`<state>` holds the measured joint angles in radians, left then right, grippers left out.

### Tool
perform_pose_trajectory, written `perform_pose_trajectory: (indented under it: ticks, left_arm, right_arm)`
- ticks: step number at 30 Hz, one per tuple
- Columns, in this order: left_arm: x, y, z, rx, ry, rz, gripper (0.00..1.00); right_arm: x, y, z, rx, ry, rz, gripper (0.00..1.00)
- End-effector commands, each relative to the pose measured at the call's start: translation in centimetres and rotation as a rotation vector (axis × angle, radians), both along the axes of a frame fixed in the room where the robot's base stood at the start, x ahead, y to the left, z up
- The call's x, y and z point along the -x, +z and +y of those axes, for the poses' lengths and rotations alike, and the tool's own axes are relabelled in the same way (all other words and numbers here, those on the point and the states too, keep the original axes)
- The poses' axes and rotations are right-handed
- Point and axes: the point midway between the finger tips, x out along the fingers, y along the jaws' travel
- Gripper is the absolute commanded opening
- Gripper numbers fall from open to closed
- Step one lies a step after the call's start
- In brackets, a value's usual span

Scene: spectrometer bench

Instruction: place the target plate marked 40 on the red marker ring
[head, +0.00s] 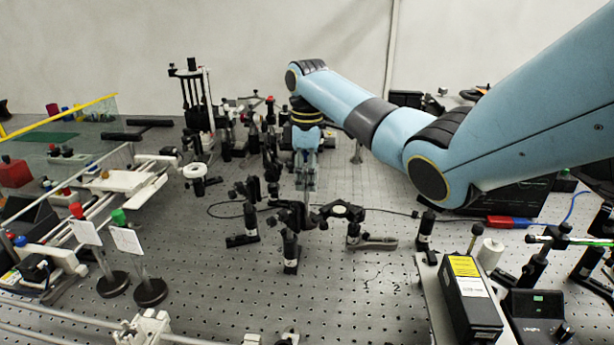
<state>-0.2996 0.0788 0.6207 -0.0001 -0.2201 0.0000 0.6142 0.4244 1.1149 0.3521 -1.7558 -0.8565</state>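Two white plates stand upright on posts at the left front, one on the left (85,232) and one on the right (127,240). Each post rises from a round black base. Their markings are too small to read, so I cannot tell which is marked 40, or whether either is. I cannot make out a red marker ring. My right gripper (306,182) points down over the middle of the bench, behind the dark optics mounts and well to the right of both plates. Its fingers are small and blend with the mounts, so their opening is unclear. My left gripper is out of view.
Dark post mounts (290,250) crowd the middle of the perforated bench (210,290). A black box with a yellow label (468,290) stands at the right front. Rails with white carriages (130,182) run along the left. Bare bench lies at the front centre.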

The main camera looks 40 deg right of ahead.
Motion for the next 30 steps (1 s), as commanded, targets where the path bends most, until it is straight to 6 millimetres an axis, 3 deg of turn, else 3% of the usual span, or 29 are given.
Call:
perform_pose_trajectory:
  ticks: [2, 10, 14, 23, 27, 30]
  left_arm:
    - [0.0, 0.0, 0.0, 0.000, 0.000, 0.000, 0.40]
    - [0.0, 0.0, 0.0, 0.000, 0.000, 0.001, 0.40]
    - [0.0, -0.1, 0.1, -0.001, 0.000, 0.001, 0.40]
    - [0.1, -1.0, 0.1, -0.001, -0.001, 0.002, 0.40]
    - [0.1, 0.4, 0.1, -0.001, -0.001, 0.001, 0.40]
    - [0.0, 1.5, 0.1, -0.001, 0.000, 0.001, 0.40]
  right_arm:
    - [0.0, 0.0, 0.0, 0.000, 0.000, 0.000, 0.34]
    - [0.0, 0.1, 0.0, 0.000, 0.000, 0.000, 0.34]
    - [-0.1, 1.1, 0.0, 0.000, 0.000, -0.003, 0.34]
    - [-0.1, 7.7, -0.1, 0.001, 0.000, -0.005, 0.34]
    - [0.1, 10.9, 0.0, -0.001, -0.001, 0.001, 0.34]
    - [0.0, 11.9, 0.0, -0.001, -0.001, 0.001, 0.34]
